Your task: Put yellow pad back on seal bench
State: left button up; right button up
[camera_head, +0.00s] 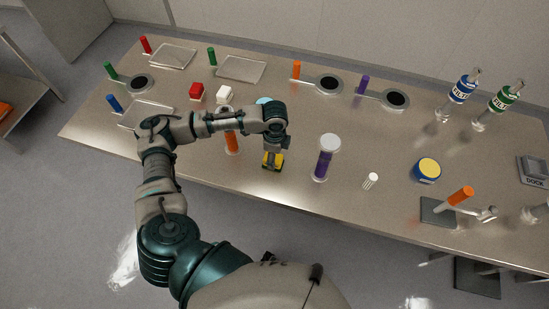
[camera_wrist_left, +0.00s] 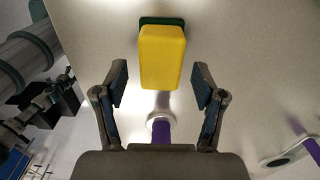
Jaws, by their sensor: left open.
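The yellow pad (camera_head: 279,161), a block with a dark green layer, is on the bench (camera_head: 220,178) near its front edge, in the middle of the head view. My left gripper (camera_head: 272,152) is above it and partly hides it. In the left wrist view, the pad (camera_wrist_left: 162,57) lies ahead of and between the open fingers of my left gripper (camera_wrist_left: 160,84). The fingers appear clear of the pad on both sides, with nothing between their tips. My right gripper is not in view. I cannot tell which part of the bench is the seal bench.
An orange cylinder (camera_head: 232,143) stands just left of the pad, and a white-capped purple cylinder (camera_head: 323,160) stands to its right. A blue-and-yellow jar (camera_head: 427,170) stands further right.

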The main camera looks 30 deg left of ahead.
pick_arm(q)
notch_tip(320, 180, up, 9)
jog(key=shift+p, duration=0.3)
dwell(0.5)
